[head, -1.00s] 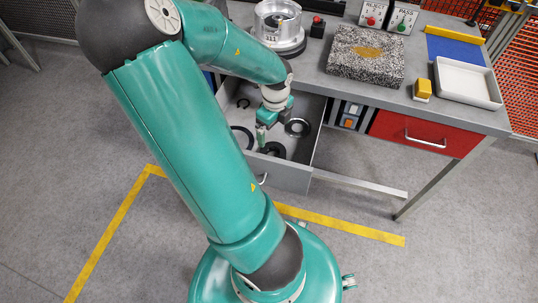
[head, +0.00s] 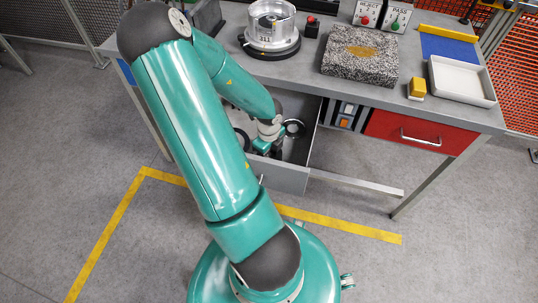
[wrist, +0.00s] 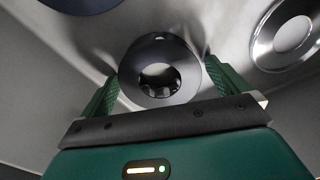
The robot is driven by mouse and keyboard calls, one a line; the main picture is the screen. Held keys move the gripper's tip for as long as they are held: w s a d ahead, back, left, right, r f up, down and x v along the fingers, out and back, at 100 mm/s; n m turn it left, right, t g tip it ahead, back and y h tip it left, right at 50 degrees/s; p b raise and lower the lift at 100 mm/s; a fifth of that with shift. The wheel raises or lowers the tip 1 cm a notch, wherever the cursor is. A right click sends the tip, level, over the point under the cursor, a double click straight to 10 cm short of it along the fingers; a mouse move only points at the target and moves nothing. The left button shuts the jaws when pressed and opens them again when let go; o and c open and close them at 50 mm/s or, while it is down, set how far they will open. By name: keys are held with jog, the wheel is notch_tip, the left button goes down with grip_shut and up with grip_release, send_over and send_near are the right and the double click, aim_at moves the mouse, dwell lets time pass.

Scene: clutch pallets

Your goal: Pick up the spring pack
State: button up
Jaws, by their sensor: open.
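In the wrist view a dark ring with small notched shapes inside its bore, which looks like the spring pack (wrist: 184,60), lies on the grey drawer floor. My gripper (wrist: 162,82) is open, with one green finger on each side of the ring and a gap visible to each. The ring is not held. In the head view my gripper (head: 268,150) is down inside the open drawer, and it and the arm hide most of the ring there.
The open drawer (head: 290,179) has walls close around my gripper. A silver ring (wrist: 285,38) lies to the right and a dark disc (wrist: 82,4) at upper left. The bench above holds a clear-walled fixture (head: 272,22), a granite block (head: 360,55) and a white tray (head: 462,82).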

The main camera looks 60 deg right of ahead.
jog(key=shift+c, duration=0.4)
jog(key=shift+r, duration=0.1)
jog(key=c, duration=0.9)
